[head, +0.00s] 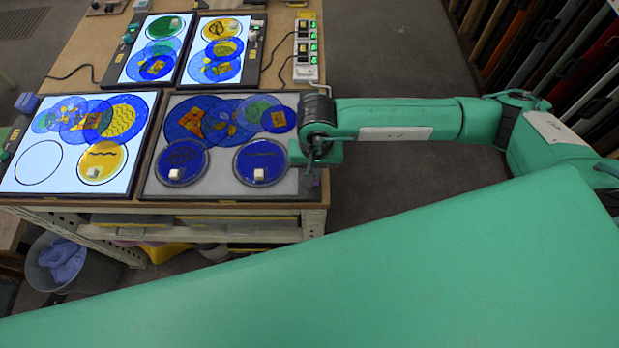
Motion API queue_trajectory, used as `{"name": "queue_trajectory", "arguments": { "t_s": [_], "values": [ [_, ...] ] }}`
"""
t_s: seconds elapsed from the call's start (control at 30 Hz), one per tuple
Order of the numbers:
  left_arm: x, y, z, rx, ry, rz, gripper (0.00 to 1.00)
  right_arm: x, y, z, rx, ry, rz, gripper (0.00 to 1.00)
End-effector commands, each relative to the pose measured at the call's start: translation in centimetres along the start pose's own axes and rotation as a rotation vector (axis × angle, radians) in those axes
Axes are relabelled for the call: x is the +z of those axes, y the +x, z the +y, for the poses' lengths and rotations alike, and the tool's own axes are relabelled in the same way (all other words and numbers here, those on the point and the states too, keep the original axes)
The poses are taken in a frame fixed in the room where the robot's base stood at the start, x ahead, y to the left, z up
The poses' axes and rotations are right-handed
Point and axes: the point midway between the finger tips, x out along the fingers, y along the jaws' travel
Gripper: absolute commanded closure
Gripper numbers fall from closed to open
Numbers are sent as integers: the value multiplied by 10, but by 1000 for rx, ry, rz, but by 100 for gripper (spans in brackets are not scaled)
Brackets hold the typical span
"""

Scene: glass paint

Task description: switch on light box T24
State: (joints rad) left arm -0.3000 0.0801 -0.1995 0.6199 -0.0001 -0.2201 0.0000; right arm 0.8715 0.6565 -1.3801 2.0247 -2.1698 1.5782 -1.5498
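Several light boxes lie on the wooden table, and no label reading T24 is legible. The front right light box (222,190) is unlit and grey, with blue and orange glass discs and two small white cubes on it. The front left light box (70,180) and the two back light boxes are lit white. My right gripper (312,172) points down at the right edge of the unlit box. Its fingers are small and dark, so their opening and any contact are unclear. The unlit box's switch is not clearly visible there. My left gripper is out of view.
A power strip (306,52) with green lights stands at the table's back right. A grey bin (60,262) stands on the floor at left. Framed panels (560,60) lean at the far right. Part of my green arm covers the foreground.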

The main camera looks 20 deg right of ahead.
Motion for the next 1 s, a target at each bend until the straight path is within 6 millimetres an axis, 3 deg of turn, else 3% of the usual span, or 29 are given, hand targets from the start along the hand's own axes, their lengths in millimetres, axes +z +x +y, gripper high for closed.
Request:
{"name": "queue_trajectory", "arguments": {
  "t_s": [1.0],
  "values": [
    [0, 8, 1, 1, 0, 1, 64, 0, 7, 0, 0, 0, 0, 100]
  ]
}}
